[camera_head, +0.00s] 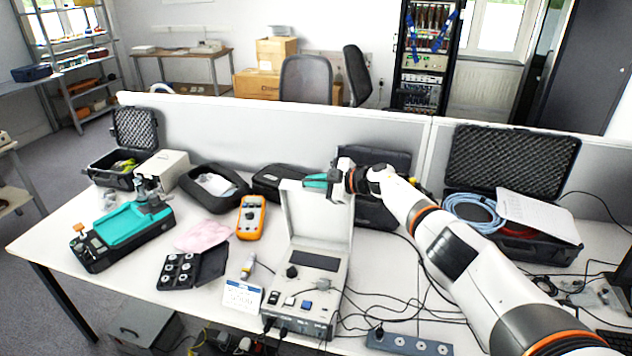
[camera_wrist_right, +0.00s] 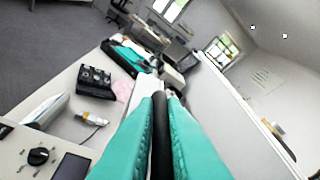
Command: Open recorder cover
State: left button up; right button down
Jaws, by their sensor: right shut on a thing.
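The recorder (camera_head: 314,262) is a pale box on the table with a dark panel, a black knob and a blue button. Its cover (camera_head: 318,218) stands raised, roughly upright, at the back of the box. My right gripper (camera_head: 312,181), with teal fingers, is at the cover's top edge and shut on it. In the right wrist view the teal fingers (camera_wrist_right: 160,98) fill the middle, and the grip point is partly hidden; the recorder's knob (camera_wrist_right: 38,156) shows at lower left. My left gripper is not in view.
An orange multimeter (camera_head: 251,218), a pink cloth (camera_head: 203,236), a black tray of round parts (camera_head: 180,271) and a label card (camera_head: 241,296) lie left of the recorder. Black cables (camera_head: 390,312) and a power strip (camera_head: 408,343) lie right. A grey partition (camera_head: 240,130) stands behind.

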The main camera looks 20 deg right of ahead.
jog(key=c, duration=1.5)
grip_release()
jog(key=shift+s+d+r+p, duration=0.25)
jog(key=shift+s+d+p, duration=0.15)
jog(key=shift+p, duration=0.2)
jog(key=p+v, duration=0.1)
jog(key=v, duration=0.1)
jog(key=shift+s+d, duration=0.2)
jog(key=v, duration=0.8)
jog(key=shift+s, duration=0.1)
